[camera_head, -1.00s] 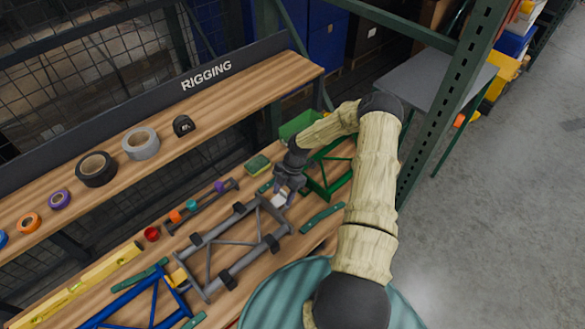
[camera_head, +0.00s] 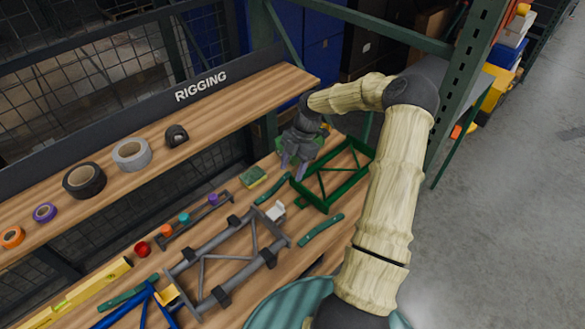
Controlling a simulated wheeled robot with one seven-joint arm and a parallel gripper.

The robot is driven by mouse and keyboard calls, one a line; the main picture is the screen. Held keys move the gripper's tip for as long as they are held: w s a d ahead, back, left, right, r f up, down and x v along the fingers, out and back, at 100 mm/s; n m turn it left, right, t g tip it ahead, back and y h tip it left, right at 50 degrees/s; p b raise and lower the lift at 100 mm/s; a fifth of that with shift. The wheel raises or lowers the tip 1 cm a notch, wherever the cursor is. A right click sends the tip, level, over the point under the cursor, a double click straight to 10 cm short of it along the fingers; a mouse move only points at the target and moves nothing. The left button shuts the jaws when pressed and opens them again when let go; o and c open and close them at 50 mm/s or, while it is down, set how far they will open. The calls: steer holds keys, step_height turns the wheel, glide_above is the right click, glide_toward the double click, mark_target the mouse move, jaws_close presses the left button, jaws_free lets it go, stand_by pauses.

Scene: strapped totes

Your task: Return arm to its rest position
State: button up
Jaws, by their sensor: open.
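My gripper (camera_head: 290,169) hangs in the air over the far part of the lower bench, in front of a green bin that it partly hides. Its fingers point down, open, with nothing seen between them. My arm, in a tan ribbed sleeve, reaches in from the lower right and bends back toward the bench. The grey frame (camera_head: 205,275) lies on the bench below, with a light-coloured block (camera_head: 275,211) at its far right corner. The green frame (camera_head: 350,183) lies to the right of the gripper, apart from it.
The upper shelf marked RIGGING (camera_head: 240,97) holds several tape rolls and a black tape-measure-like item (camera_head: 176,136). A green-yellow sponge (camera_head: 253,178), a rack of coloured pieces (camera_head: 195,218) and a blue frame (camera_head: 140,308) lie on the bench. A green steel post (camera_head: 462,85) stands right of my arm.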

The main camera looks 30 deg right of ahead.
stand_by(0.4)
steer(key=s+a+r+m+t+h, duration=0.2)
steer(key=s+a+r+m, duration=0.4)
steer(key=s+m, duration=0.3)
steer(key=s+a+r+m+t+h, duration=0.1)
steer(key=s+a+r+m+h, duration=0.1)
steer(key=s+a+r+m, duration=0.5)
steer(key=s+m, duration=0.3)
steer(key=m, duration=0.2)
steer(key=shift+s+a+r+m+t, duration=0.2)
steer(key=shift+a+m+t, duration=0.1)
steer(key=shift+t, duration=0.1)
